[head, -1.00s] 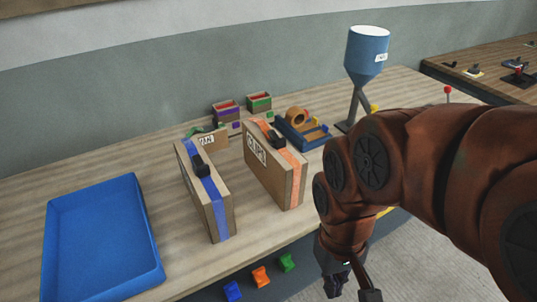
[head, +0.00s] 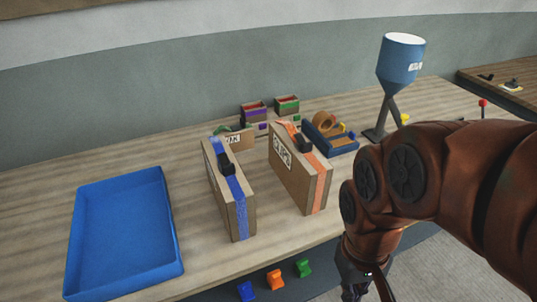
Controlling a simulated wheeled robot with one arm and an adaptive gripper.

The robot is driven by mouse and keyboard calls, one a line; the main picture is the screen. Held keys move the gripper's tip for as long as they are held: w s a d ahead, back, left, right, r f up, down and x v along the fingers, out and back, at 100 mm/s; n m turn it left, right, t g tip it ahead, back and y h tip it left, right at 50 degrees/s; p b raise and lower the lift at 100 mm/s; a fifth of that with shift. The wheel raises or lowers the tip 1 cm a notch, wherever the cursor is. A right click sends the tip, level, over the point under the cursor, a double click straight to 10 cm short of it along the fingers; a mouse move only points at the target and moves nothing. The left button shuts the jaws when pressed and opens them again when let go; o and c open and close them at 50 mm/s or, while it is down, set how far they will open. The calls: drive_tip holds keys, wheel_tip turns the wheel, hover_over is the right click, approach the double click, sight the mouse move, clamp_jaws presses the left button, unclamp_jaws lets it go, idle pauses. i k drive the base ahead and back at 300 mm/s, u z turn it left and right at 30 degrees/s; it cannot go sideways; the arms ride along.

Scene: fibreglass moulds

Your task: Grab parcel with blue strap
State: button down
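The parcel with the blue strap (head: 229,190) is a brown cardboard box standing upright on the wooden bench, with a black handle on its top edge. To its right stands a similar parcel with an orange strap (head: 301,172) and a white label. My gripper (head: 368,292) hangs at the bottom edge of the head view, right of both parcels and apart from them, beyond the bench's front edge. Its fingers are partly cut off by the frame, so I cannot tell whether it is open or shut.
A blue tray (head: 123,236) lies left of the parcels. A blue hopper on a stand (head: 401,66), a blue tape holder (head: 330,138) and small bins (head: 254,112) stand behind. Blue, orange and green clips (head: 275,280) sit below the front edge. Bench between tray and blue-strapped parcel is clear.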

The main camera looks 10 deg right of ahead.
sight(234, 197)
drive_tip(key=z, duration=1.85)
drive_tip(key=k, duration=1.7)
drive_tip(key=u, duration=2.4)
drive_tip(key=i, duration=0.5)
